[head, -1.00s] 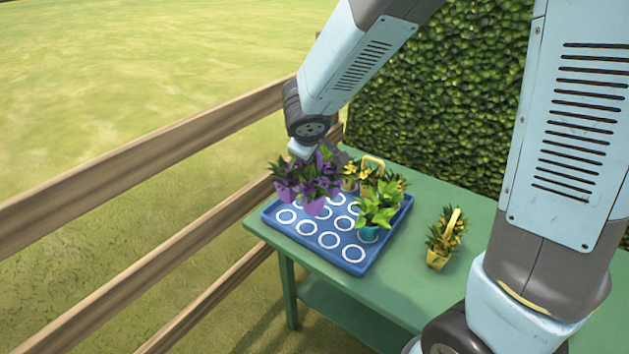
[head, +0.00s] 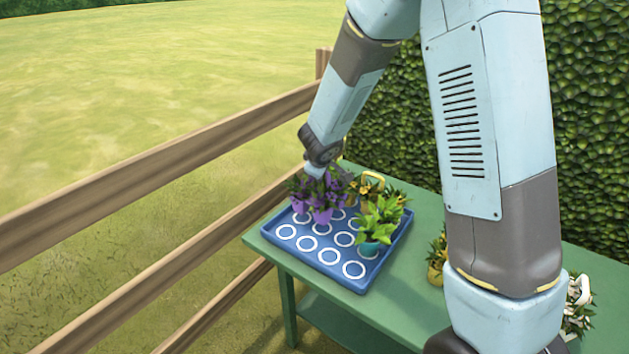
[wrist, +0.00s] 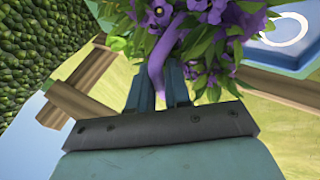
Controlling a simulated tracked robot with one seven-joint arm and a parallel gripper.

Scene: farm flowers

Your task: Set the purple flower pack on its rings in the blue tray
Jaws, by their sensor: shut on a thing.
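The purple flower pack (head: 322,214) has purple pots, purple blooms and green leaves. It is over the back left part of the blue tray (head: 331,272); whether its pots touch the tray I cannot tell. My gripper (wrist: 172,90) is shut on the pack's purple handle in the wrist view, with flowers (wrist: 205,20) around it. In the head view the leaves and my wrist hide the fingertips. White rings (head: 329,256) show bare in the tray's front and left parts. Rings under the pack are partly hidden.
A teal pot with a green plant (head: 378,222) stands in the tray's right part. Yellow flowers with a yellow handle (head: 372,180) are at its back. A yellow pot (head: 436,272) and white flowers (head: 578,315) stand on the green table (head: 420,222). A wooden fence (head: 150,160) runs along the left.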

